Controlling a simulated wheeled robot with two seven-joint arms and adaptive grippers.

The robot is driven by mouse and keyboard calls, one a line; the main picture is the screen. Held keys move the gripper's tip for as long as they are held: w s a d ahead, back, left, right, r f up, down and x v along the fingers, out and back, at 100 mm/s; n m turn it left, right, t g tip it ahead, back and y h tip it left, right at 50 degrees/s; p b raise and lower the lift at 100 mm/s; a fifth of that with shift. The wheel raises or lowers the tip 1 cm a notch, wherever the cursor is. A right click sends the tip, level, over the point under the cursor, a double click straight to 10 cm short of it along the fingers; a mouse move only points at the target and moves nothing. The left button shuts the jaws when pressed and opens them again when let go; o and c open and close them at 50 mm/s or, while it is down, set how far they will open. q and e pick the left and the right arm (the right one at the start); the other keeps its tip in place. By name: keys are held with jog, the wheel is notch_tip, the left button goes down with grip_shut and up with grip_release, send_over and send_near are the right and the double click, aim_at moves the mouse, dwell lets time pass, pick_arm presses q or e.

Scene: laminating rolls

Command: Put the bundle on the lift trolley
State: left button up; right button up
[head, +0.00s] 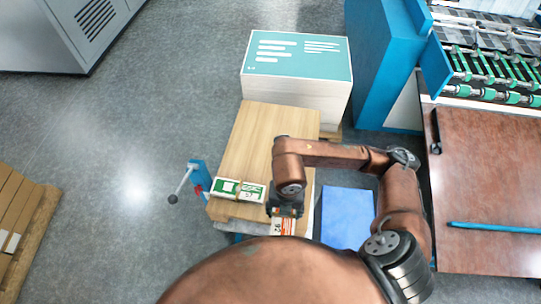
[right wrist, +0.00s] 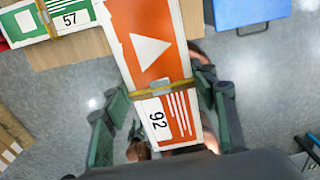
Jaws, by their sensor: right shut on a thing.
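The orange-and-white bundle (right wrist: 155,50), marked 92 and tied with a tan band, is between the fingers of my right gripper (right wrist: 160,88). In the head view it shows (head: 283,228) just below my right gripper (head: 285,211), partly hidden by it. The lift trolley (head: 262,135) has a pale wooden top. The bundle is at the near right part of that top; I cannot tell whether it touches it. A green-and-white bundle (head: 239,190), marked 57 in the right wrist view (right wrist: 45,20), lies on the near left of the top. My left gripper is out of view.
A stack of teal-printed sheets (head: 297,65) stands behind the trolley. A blue lever post (head: 197,180) rises at its left. A blue flat panel (head: 347,215) lies to the right. A brown table (head: 490,180) and a blue machine (head: 385,60) bound the right side.

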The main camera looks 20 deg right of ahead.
jog(key=shift+m, duration=0.4)
jog(key=shift+w+d+f, duration=0.15)
jog(key=shift+w+d, duration=0.05)
jog(key=shift+w, duration=0.05)
jog(key=w+d+f, duration=0.1)
jog(key=w, duration=0.1)
jog(key=w+d+f, duration=0.1)
jog(key=w, duration=0.1)
jog(key=w+d+f+b, duration=0.1)
jog(key=w, duration=0.1)
jog(key=shift+w+d+f, duration=0.2)
jog(key=shift+w+d, duration=0.05)
jog(key=shift+d, duration=0.1)
jog(key=w+f, duration=0.1)
jog(key=w+d+f, duration=0.1)
jog(key=f, duration=0.1)
jog(key=w+d+f+b, duration=0.1)
jog(key=w, duration=0.1)
jog(key=shift+f, duration=0.4)
jog(key=shift+w+d+f, duration=0.3)
jog(key=shift+w+f, duration=0.15)
jog(key=shift+f, duration=0.15)
jog(key=shift+w+f+b, duration=0.1)
jog(key=shift+f+b, duration=0.25)
jog(key=shift+f, duration=1.25)
jog(key=shift+f, duration=0.15)
jog(key=o, duration=1.4)
jog(key=shift+o, duration=0.2)
